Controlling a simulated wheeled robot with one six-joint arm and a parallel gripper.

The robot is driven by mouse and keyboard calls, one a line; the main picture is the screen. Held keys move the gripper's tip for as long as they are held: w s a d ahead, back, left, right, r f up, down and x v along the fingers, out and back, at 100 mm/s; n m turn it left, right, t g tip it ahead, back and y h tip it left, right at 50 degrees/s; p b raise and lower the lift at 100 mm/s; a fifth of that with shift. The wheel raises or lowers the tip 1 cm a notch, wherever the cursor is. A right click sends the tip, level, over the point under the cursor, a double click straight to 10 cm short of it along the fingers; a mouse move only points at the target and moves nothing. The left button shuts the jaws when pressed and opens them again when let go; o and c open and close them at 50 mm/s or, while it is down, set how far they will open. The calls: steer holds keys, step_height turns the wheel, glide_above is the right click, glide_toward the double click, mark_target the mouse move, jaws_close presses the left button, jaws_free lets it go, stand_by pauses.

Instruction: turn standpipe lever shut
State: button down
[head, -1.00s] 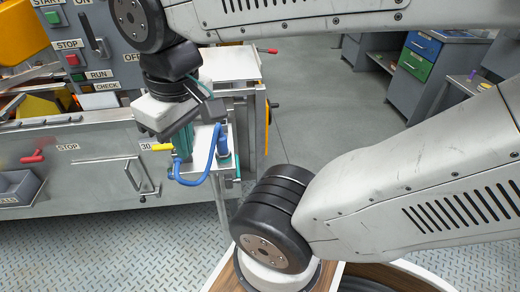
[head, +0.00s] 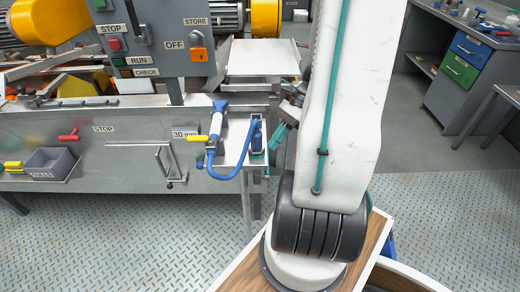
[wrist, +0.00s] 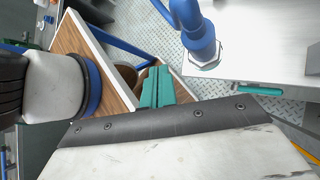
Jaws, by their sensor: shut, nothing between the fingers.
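The standpipe (head: 217,122), white with a blue top, stands at the left of a small pale side table. A yellow lever (head: 197,138) juts left, roughly level, from its lower part by the 30 mm label. A blue hose (head: 228,174) loops from it to a blue fitting (head: 256,137) on the same table; a blue fitting (wrist: 197,38) shows large in the wrist view. My gripper (head: 279,136), with teal fingers, is right of the table, apart from the lever. In the wrist view its fingers (wrist: 157,86) are together and empty. The lever is not seen there.
A red lever (head: 69,137) and grey bin (head: 50,163) are on the machine front at left. A wire handle (head: 160,158) sticks out below the 30 mm label. A metal chute (head: 262,60) stands behind.

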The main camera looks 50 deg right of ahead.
steer(key=d+f+m+t+h, duration=0.1)
steer(key=d+f+m+t, duration=0.3)
steer(key=m, duration=0.8)
steer(key=s+d+f+m+t+h, duration=0.1)
steer(key=d+f+m+t+h, duration=0.1)
steer(key=d+f+m, duration=0.65)
steer(key=d+f+m+t+h, duration=0.1)
steer(key=d+f+m+t, duration=0.15)
steer(key=m, duration=1.25)
steer(key=d+f+x, duration=0.1)
steer(key=x, duration=1.2)
steer(key=shift+d+f+t, duration=0.2)
steer(key=shift+d+t, duration=0.2)
steer(key=shift+t, duration=0.05)
